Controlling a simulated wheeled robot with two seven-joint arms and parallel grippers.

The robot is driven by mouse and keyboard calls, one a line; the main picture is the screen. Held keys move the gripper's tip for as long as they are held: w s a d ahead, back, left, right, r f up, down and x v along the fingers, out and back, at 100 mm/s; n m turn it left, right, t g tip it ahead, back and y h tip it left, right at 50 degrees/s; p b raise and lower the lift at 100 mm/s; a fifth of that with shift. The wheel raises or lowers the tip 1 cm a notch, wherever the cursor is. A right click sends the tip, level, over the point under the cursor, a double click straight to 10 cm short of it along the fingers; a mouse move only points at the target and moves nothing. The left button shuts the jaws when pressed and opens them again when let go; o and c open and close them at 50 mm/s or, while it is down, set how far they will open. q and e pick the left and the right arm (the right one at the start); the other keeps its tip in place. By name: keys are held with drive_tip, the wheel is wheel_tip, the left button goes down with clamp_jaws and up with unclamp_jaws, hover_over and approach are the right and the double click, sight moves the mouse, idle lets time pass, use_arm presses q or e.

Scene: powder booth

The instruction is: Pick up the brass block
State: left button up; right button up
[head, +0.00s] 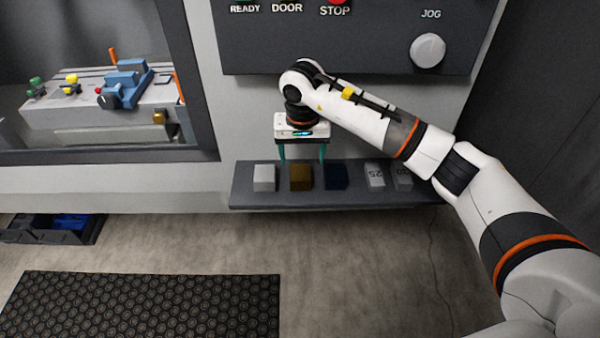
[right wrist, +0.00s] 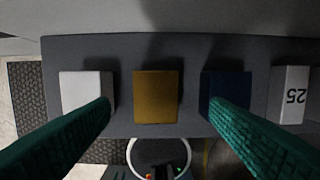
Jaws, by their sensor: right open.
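The brass block (head: 300,178) is a brownish-gold block on the dark grey shelf (head: 340,198), between a white block and a dark blue block. It also shows in the right wrist view (right wrist: 156,97), near the middle between my fingers. My right gripper (head: 302,158) is open and empty above the shelf, its green fingers pointing down over the brass block. In the right wrist view the left fingertip overlaps the white block and the right fingertip overlaps the blue block. I cannot tell the exact height of the tips. My left gripper does not show.
The white block (head: 264,178) and the blue block (head: 336,177) flank the brass block. Grey blocks with numbers (head: 375,175) stand further right. A control panel (head: 345,50) with a knob is on the wall above. A dark bin (head: 55,230) and a mat (head: 145,305) are on the floor.

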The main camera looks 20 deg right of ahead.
sight(300, 171)
drive_tip(key=shift+f, duration=0.7)
drive_tip(key=shift+a+f+p, duration=0.1)
drive_tip(key=shift+f+p, duration=0.2)
drive_tip(key=shift+p, duration=0.1)
drive_tip(key=f+p, duration=0.1)
drive_tip(key=f, duration=0.2)
drive_tip(key=shift+w+a+f+p, duration=0.1)
drive_tip(key=shift+w+f+p, duration=0.1)
drive_tip(key=shift+f+p, duration=0.2)
drive_tip(key=shift+w+f, duration=0.1)
drive_tip(key=shift+f, duration=0.35)
drive_tip(key=c, duration=1.3)
drive_tip(key=shift+o, duration=0.2)
drive_tip(key=shift+r, duration=0.1)
